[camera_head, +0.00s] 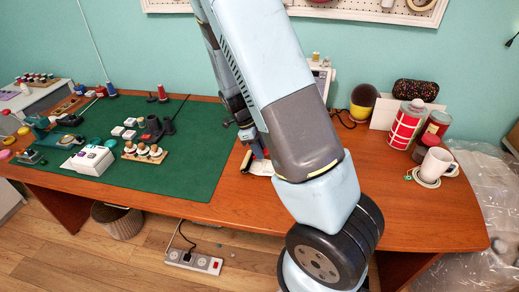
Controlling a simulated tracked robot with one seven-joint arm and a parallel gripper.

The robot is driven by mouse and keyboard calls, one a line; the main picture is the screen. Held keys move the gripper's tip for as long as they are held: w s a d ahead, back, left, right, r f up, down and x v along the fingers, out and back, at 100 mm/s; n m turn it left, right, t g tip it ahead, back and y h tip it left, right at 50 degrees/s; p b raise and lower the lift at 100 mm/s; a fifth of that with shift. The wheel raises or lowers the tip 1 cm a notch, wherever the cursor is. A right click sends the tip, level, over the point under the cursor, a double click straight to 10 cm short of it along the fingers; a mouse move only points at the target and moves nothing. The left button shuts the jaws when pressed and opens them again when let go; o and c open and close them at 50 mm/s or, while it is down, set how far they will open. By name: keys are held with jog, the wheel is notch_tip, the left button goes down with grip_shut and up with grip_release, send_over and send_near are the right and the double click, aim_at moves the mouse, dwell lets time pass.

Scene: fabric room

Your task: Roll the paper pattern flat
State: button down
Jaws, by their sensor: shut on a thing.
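My arm crosses the middle of the view and hides much of the table behind it. My gripper (257,152) is low over the wooden table, just right of the green mat, partly hidden by my arm. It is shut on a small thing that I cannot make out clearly. A white piece (262,168), possibly the paper pattern, shows just below the gripper. My arm covers its right side, so I cannot tell whether it is flat or curled.
The green cutting mat (200,180) holds spools, a white box (88,160) and a wooden rack (146,153). At right stand a red-and-white jar (405,124), a darker red jar (432,130) and a white mug (436,165). The table's right front is clear.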

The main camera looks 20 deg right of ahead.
jog(key=shift+f, duration=0.15)
jog(key=shift+s+d, duration=0.15)
jog(key=shift+d, duration=0.1)
jog(key=shift+s+d, duration=0.35)
jog(key=shift+d, duration=0.15)
jog(key=shift+s+d, duration=0.1)
dwell(0.4)
jog(key=shift+s+d, duration=0.5)
jog(key=shift+d, duration=0.15)
jog(key=shift+s+d, duration=0.1)
jog(key=shift+d, duration=0.05)
jog(key=shift+s+d, duration=0.45)
jog(key=shift+d, duration=0.15)
jog(key=shift+d, duration=0.1)
